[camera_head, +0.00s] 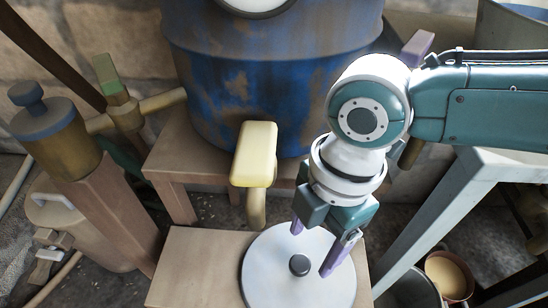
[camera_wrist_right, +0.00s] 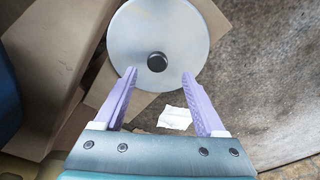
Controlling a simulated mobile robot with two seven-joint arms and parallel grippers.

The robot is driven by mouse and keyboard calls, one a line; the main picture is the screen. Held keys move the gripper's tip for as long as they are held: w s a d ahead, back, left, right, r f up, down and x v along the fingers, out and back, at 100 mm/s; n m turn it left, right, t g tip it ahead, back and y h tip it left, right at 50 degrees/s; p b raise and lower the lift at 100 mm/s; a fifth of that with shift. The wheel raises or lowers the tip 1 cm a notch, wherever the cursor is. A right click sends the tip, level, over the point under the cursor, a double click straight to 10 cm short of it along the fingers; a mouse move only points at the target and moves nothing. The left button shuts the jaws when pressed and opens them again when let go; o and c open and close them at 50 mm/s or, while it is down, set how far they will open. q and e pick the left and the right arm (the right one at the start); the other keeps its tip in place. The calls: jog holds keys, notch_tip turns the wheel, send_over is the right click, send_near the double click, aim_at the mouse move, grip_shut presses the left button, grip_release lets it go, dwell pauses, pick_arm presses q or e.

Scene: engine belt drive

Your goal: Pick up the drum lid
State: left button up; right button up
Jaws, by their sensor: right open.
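The drum lid (camera_head: 276,285) is a pale round disc with a dark knob (camera_head: 299,265) at its middle. It lies on a low wooden stand at the bottom of the head view. It also shows in the right wrist view (camera_wrist_right: 130,35), with its knob (camera_wrist_right: 157,61) beyond and between the fingertips. My right gripper (camera_head: 311,252) is open and empty, its purple fingers pointing down over the lid near the knob. Its fingers also show in the right wrist view (camera_wrist_right: 158,77). Whether the fingertips touch the lid cannot be told. My left gripper is not in view.
A rusty blue drum (camera_head: 215,85) stands behind on a wooden stand, with a yellow-handled tap (camera_head: 255,150) in front. A wooden post with a blue-capped cylinder (camera_head: 55,135) is at left. A pale metal frame (camera_head: 440,205) and a bucket (camera_head: 447,275) are at right.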

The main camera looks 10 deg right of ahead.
aim_at(301, 263)
jog(key=f+b, duration=0.2)
jog(key=f, duration=0.1)
jog(key=f+b, duration=0.1)
jog(key=f, duration=0.1)
jog(key=shift+w+a, duration=0.1)
jog(key=shift+a, duration=0.25)
jog(key=shift+a+f+b, duration=0.15)
jog(key=shift+f+b, duration=0.2)
jog(key=shift+f, duration=0.2)
jog(key=shift+r, duration=0.1)
jog(key=shift+c, duration=0.4)
grip_shut()
